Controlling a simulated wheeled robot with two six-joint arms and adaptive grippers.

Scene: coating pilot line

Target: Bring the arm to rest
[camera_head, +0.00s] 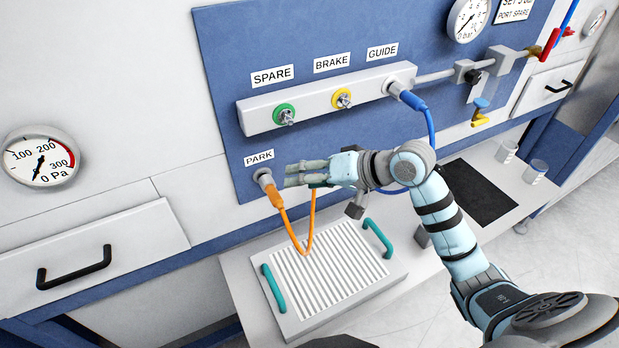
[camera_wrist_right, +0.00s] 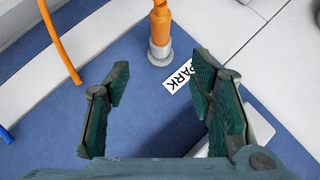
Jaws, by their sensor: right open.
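My right arm reaches in from the lower right in the head view, and its gripper (camera_head: 306,173) is in front of the blue panel (camera_head: 222,82), just right of the PARK port. In the right wrist view the gripper (camera_wrist_right: 157,100) is open, with nothing between its fingers. An orange hose plug (camera_head: 271,190) sits in the PARK port; it also shows in the wrist view (camera_wrist_right: 160,25), beyond the fingertips and apart from them. My left gripper is in neither view.
A white manifold (camera_head: 320,105) has SPARE, BRAKE and GUIDE ports; a blue hose plug (camera_head: 408,98) sits at GUIDE. Below stands a ribbed plate (camera_head: 330,268) with teal handles. An orange hose (camera_head: 309,232) hangs close to the gripper. A black mat (camera_head: 480,192) and two cups (camera_head: 535,171) are at right.

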